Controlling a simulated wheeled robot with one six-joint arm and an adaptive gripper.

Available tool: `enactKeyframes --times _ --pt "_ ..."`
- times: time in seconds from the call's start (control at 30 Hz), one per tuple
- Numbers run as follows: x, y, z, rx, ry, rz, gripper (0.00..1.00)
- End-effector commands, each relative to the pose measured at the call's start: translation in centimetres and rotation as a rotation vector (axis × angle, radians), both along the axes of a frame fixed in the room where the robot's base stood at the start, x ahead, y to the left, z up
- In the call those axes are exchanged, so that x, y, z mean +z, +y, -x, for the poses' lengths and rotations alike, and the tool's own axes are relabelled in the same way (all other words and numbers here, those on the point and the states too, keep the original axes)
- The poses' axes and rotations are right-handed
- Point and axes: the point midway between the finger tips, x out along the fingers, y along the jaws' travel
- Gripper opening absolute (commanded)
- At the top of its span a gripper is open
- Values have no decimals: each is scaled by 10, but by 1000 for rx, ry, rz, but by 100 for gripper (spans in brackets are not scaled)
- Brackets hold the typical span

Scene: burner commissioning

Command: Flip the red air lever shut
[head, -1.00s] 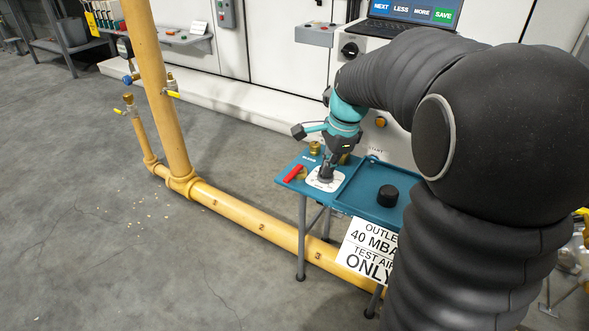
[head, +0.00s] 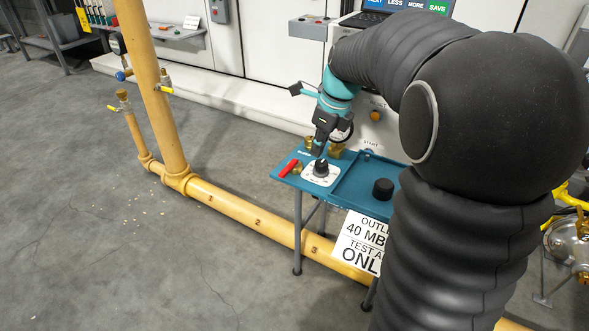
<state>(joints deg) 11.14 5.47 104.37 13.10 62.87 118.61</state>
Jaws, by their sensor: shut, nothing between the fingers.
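The red air lever (head: 289,168) lies at the left end of the small blue table (head: 345,196), beside a brass fitting (head: 298,169). My gripper (head: 319,154) points down just right of the lever, above a black knob (head: 321,168) on a white dial plate (head: 314,178). The fingers are shut and empty. A small gap seems to lie between the fingertips and the knob, though the view is too small to be sure. My gripper is apart from the red lever.
Brass fittings (head: 309,142) stand along the table's back edge. A black round cap (head: 383,189) sits in the right tray. A yellow pipe (head: 250,223) runs along the floor in front. A white cabinet (head: 290,75) stands behind. My arm hides the table's right end.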

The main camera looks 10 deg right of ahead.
Motion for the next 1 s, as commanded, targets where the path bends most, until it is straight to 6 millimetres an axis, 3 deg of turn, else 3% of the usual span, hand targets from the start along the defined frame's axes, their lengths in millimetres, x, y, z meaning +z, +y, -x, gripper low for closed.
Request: enactKeyframes --times 0.27,0.77,1.0 --pt "-12 2 -2 2 2 0 0" --pt "-99 17 -16 4 4 1 0" --pt "-98 39 -39 4 0 0 0"
